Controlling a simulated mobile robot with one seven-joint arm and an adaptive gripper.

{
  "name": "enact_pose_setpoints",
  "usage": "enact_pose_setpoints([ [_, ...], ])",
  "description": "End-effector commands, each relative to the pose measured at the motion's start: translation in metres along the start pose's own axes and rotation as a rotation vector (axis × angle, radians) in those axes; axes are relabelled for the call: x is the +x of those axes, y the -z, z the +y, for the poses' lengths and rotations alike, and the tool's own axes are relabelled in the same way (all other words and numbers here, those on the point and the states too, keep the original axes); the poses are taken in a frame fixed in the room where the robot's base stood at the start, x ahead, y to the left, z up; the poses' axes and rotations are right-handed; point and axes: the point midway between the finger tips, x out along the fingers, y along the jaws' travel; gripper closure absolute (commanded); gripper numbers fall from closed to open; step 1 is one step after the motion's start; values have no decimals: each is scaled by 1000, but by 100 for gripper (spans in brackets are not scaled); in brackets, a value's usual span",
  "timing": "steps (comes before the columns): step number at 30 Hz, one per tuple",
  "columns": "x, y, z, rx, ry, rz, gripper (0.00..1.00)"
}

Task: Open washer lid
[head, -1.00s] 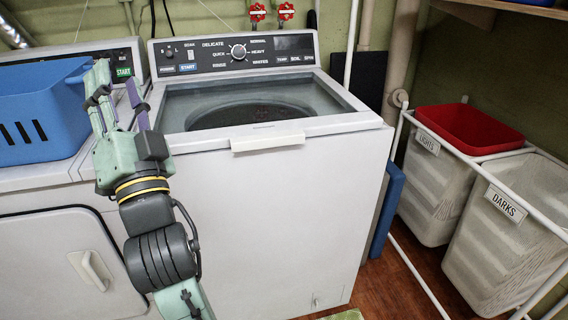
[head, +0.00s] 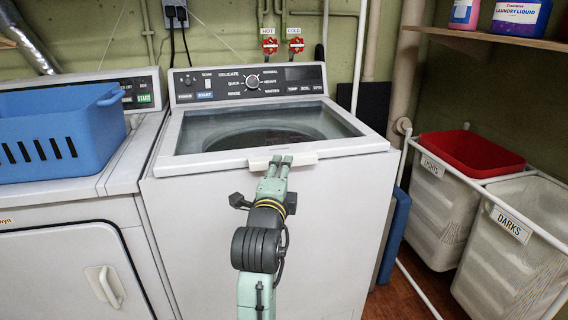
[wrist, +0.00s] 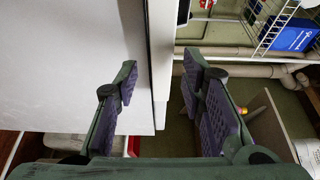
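The white washer (head: 330,190) stands in the middle of the head view. Its glass-topped lid (head: 262,130) is shut. A white handle (head: 305,159) sticks out at the lid's front edge. My gripper (head: 279,160) is at the handle's middle, pointing toward the washer. In the wrist view my gripper (wrist: 158,78) is open, its purple-padded fingers apart. A pale vertical edge (wrist: 162,60), apparently the lid's front edge or handle, lies between the fingertips. I cannot tell whether either finger touches it.
A blue basket (head: 60,140) sits on the dryer (head: 70,215) at left. At right are a red bin (head: 470,152) and white hampers on a rack (head: 425,195). A shelf with detergent (head: 520,15) is above. The space over the washer lid looks clear.

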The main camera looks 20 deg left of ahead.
Motion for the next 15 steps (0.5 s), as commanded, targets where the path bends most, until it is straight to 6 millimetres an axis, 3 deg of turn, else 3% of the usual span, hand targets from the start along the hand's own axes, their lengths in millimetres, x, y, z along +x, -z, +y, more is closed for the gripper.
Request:
enact_pose_setpoints([
  [6, 26, 0, -1, 0, 0, -1, 63],
  [15, 32, 0, 0, 0, 2, -1, 63],
])
